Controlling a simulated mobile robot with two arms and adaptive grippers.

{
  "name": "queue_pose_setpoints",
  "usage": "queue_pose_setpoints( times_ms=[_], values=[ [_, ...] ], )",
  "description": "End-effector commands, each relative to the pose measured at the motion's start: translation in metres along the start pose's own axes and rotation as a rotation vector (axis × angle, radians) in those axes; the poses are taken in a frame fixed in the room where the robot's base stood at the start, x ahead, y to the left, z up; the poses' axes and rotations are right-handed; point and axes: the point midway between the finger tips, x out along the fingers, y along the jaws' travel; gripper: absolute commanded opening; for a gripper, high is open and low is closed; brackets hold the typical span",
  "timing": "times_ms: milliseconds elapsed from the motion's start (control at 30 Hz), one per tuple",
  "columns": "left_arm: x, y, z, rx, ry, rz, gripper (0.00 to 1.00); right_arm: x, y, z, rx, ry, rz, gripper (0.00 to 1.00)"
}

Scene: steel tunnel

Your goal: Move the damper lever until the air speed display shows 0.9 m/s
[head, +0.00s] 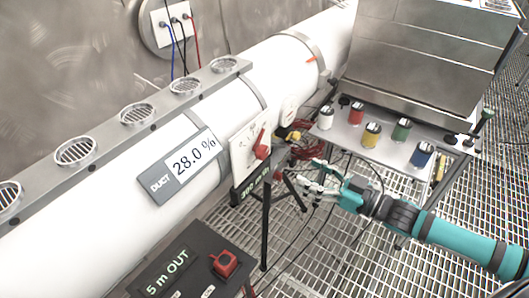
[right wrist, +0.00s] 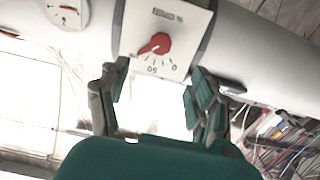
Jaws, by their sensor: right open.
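The red damper lever (head: 262,150) is on a white plate (head: 241,152) fixed to the side of the white duct. In the right wrist view the red lever (right wrist: 155,44) points down-left over a scale with marks, one reading 50. A grey display (head: 187,168) on the duct reads "DUCT 28.0 %". I see no readable air speed in m/s. My right gripper (head: 304,181) is open and empty, to the right of and below the lever, apart from it. In the right wrist view its fingers (right wrist: 158,78) are spread below the plate. My left gripper is not in view.
A dark box (head: 190,262) with a red knob (head: 224,264) and an "5 m OUT" label stands in front. A tray (head: 345,135) holds several coloured jars. A black stand (head: 266,225) and cables are near my right gripper. Grating floor lies below.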

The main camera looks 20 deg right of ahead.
Motion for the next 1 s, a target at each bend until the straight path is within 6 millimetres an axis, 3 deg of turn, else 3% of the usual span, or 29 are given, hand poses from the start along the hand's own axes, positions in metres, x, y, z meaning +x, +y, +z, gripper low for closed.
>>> queue_pose_setpoints(
  times_ms=[600,800,1000],
  values=[
    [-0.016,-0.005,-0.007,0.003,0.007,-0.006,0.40,0.109,0.000,-0.003,0.000,0.004,0.000,0.64],
    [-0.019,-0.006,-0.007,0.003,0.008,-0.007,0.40,0.132,0.000,-0.001,-0.001,0.000,0.001,0.64],
    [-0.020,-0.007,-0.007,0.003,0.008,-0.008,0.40,0.138,0.000,0.001,-0.001,-0.002,0.001,0.64]
  ],
)
